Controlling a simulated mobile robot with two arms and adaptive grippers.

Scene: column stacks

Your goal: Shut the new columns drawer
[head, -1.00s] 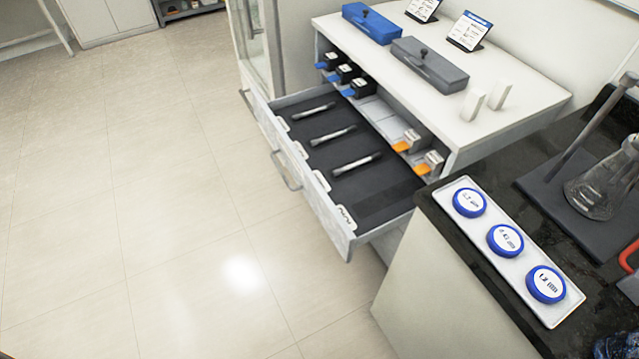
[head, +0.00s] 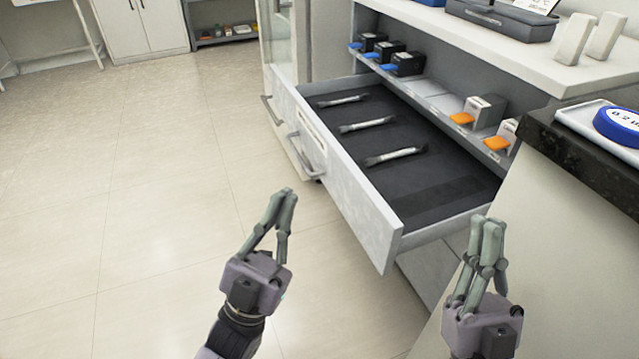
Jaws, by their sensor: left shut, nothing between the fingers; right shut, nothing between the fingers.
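The columns drawer (head: 345,190) is pulled out from the white cabinet. Several silver columns lie in its dark lining, such as the nearest column (head: 395,156). A handle (head: 308,155) sits on its front panel. My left gripper (head: 284,192) is shut and empty, over the floor in front of the drawer, apart from it in the picture. My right gripper (head: 490,222) is shut and empty, near the drawer's near right corner and the dark counter's side. I cannot tell whether it touches anything.
Above the drawer, a shelf holds black boxes with blue tabs (head: 405,63) and boxes with orange tabs (head: 484,111). The dark counter (head: 590,165) with a white tray and blue-rimmed disc (head: 620,125) stands at right. The floor (head: 130,220) at left is clear.

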